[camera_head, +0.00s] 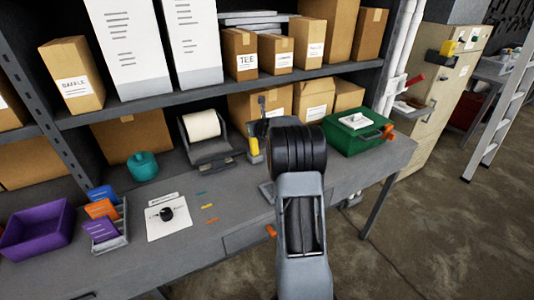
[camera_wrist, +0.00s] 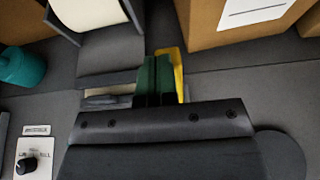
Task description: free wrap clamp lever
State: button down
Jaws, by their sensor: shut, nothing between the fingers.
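A grey dispenser (camera_head: 211,152) holding a cream roll (camera_head: 202,125) stands at the back of the bench, under the shelf. In the wrist view its grey body (camera_wrist: 110,62) and the roll (camera_wrist: 88,13) show at the upper left. I cannot clearly pick out a clamp lever; part of the dispenser's front is hidden behind my gripper. My gripper (camera_wrist: 158,62) is shut and empty, with its dark green fingers over the dispenser's right front side. A yellow upright piece (camera_wrist: 172,60) shows right behind the fingers; I cannot tell whether they touch. It also shows in the head view (camera_head: 253,147).
A teal container (camera_head: 142,166), a purple bin (camera_head: 36,232) and a white panel with a black knob (camera_head: 167,214) are to the left. A green box (camera_head: 355,135) is to the right. Cardboard boxes (camera_wrist: 240,22) stand close behind. The bench front is mostly clear.

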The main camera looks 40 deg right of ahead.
jog(key=shift+w, duration=0.4)
jog(key=shift+r, duration=0.1)
jog(key=shift+d+r, duration=0.1)
dwell(0.3)
jog(key=s+a+r, duration=0.1)
jog(key=s+r, duration=0.8)
jog(key=shift+a, duration=0.15)
jog(key=shift+s, duration=0.1)
dwell(0.5)
